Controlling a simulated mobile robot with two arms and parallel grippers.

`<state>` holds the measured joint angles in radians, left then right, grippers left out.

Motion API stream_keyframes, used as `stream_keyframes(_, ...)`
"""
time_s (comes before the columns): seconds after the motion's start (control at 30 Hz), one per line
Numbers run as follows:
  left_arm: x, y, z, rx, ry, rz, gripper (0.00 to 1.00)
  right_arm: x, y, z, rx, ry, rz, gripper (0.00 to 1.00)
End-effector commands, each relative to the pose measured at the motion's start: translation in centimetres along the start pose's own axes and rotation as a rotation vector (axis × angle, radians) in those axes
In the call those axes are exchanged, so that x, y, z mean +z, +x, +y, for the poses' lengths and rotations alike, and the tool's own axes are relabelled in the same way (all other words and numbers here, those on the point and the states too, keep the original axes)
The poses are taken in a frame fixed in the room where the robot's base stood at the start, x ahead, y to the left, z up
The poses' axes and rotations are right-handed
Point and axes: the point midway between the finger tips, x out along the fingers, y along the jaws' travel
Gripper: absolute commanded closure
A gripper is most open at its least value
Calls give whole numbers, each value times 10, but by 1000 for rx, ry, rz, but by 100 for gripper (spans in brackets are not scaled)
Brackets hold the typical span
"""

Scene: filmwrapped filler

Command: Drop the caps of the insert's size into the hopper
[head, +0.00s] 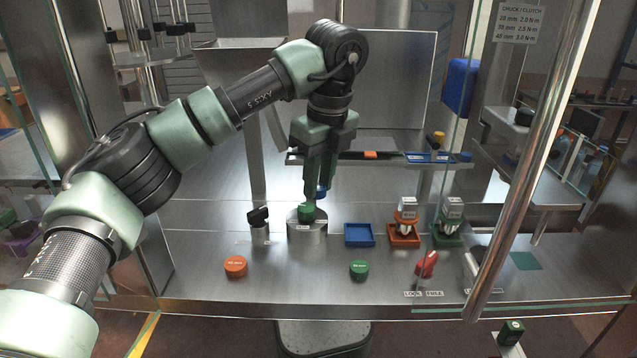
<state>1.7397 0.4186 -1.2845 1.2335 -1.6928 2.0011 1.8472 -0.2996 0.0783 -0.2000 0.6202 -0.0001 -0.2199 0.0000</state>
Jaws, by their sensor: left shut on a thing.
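My left gripper (310,200) points straight down, with its fingers shut on a green cap (306,212). The cap is at the top of a short steel cylinder (307,230); whether it rests there or hangs just above, I cannot tell. An orange cap (235,266) and another green cap (359,270) lie on the steel deck, front left and front middle. A large steel bin, possibly the hopper (225,62), stands behind my arm and is partly hidden by it. The insert cannot be clearly made out. My right gripper is out of view.
A blue square tray (359,234) is empty. Orange (404,234) and green (448,235) stands hold grey-topped parts. A red item (427,263) lies nearby. A shelf (385,160) crosses behind the gripper. A chrome rail (533,150) and glass edge bound the right side.

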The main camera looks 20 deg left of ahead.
Motion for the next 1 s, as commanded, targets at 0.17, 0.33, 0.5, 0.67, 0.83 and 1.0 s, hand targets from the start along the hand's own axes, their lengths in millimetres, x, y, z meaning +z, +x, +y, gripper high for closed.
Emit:
stream_keyframes(0.17, 0, -4, 0, 0, 0, 0, 100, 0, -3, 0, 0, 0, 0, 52)
stream_keyframes(0.33, 2, -12, 0, 0, 0, 0, 100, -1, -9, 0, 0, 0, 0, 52)
stream_keyframes(0.5, 3, -21, 0, 0, 0, 0, 100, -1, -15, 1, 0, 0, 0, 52)
stream_keyframes(0.67, 4, -28, 0, 0, 0, 0, 100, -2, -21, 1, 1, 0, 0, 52)
stream_keyframes(0.83, 4, -30, 0, 0, 0, 0, 100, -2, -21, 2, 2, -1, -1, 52)
stream_keyframes(1.0, 4, -28, 0, 0, 0, 0, 100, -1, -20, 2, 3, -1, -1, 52)
